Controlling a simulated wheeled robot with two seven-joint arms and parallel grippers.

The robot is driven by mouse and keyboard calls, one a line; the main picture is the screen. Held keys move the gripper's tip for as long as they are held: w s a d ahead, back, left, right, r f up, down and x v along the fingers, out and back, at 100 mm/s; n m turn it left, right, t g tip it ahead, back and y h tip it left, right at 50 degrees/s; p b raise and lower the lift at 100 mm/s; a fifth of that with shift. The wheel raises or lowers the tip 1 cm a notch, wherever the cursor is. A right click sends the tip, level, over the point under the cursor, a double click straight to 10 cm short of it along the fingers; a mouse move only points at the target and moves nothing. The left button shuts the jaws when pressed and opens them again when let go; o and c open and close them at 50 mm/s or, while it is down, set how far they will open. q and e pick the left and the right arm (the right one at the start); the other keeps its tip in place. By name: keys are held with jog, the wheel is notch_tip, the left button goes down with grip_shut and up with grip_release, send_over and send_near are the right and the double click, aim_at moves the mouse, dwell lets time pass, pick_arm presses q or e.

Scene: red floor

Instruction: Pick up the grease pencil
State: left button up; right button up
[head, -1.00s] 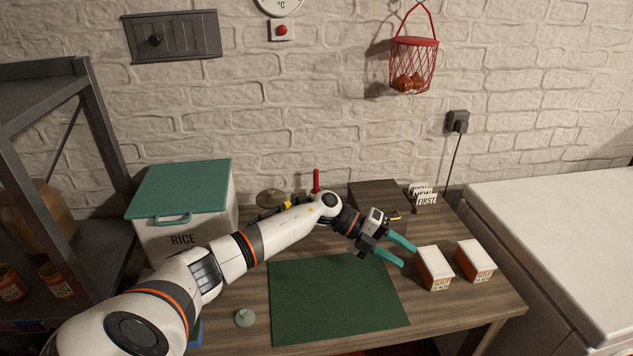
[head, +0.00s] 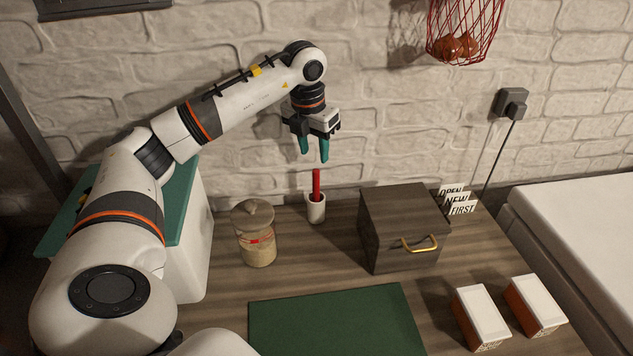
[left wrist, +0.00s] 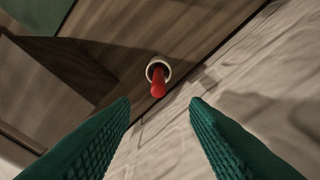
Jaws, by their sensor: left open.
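The grease pencil (head: 316,183) is a red stick standing upright in a small white cup (head: 316,211) near the wall at the back of the table. My left gripper (head: 314,158) is open and empty, with its teal fingers pointing down just above the pencil's top. In the left wrist view the red pencil (left wrist: 158,84) points towards the camera from the white cup's rim (left wrist: 152,64). It lies ahead of the open fingertips (left wrist: 160,104), near the middle between them, and touches neither. My right gripper is in none of the views.
A glass jar (head: 256,240) stands left of the cup, and a dark wooden box (head: 398,225) with a brass handle stands right. A green mat (head: 335,325) lies in front. Two cartons (head: 482,318) stand at the right. The brick wall is close behind.

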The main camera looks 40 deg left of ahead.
aim_at(316, 170)
pick_arm(q)
jog(key=f, duration=0.6)
jog(key=w+f+p, duration=0.1)
jog(key=f, duration=0.2)
jog(key=shift+c, duration=0.4)
grip_shut()
